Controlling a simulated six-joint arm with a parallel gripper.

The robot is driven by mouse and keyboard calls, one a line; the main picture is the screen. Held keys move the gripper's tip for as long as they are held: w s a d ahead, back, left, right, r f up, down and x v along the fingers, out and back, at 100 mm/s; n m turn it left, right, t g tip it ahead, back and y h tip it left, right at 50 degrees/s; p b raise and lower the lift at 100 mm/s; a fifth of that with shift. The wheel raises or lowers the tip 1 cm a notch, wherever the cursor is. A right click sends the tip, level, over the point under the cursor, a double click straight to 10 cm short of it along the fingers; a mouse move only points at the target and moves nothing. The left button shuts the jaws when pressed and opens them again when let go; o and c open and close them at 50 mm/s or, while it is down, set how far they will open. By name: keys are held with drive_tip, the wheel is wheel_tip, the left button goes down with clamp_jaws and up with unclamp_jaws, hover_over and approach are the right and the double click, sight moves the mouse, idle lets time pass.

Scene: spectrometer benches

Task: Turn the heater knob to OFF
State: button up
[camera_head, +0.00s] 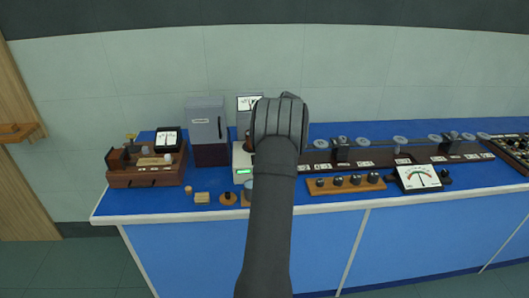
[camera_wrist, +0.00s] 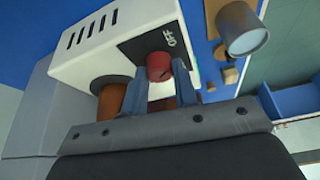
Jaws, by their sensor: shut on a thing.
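The heater (camera_wrist: 105,40) is a white box with vent slots and a dark panel marked OFF, seen close up in the wrist view. Its red knob (camera_wrist: 159,66) sits on that panel, beside the OFF lettering. My gripper (camera_wrist: 160,76) has its two blue-grey fingers on either side of the knob and is shut on it. The knob's pointer mark is not clear, so I cannot tell its setting. In the head view my dark arm hides the gripper and the knob. A white box with a green display (camera_head: 243,171) shows partly beside the arm.
A grey cylinder (camera_wrist: 244,30) stands close to the heater. A brown-orange cylinder (camera_wrist: 110,101) is beside my fingers. In the head view, a brown instrument (camera_head: 147,178) stands at left, and a knob strip (camera_head: 322,187) and dial meter (camera_head: 419,178) at right.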

drive_tip(key=shift+n, duration=0.6)
drive_tip(key=shift+n+g, duration=0.3)
drive_tip(key=o, duration=1)
drive_tip(key=shift+r, duration=0.15)
drive_tip(key=v, duration=1.7)
drive_tip(key=shift+w+d, duration=0.1)
drive_tip(key=shift+d, duration=0.05)
drive_tip(key=x, duration=1.7)
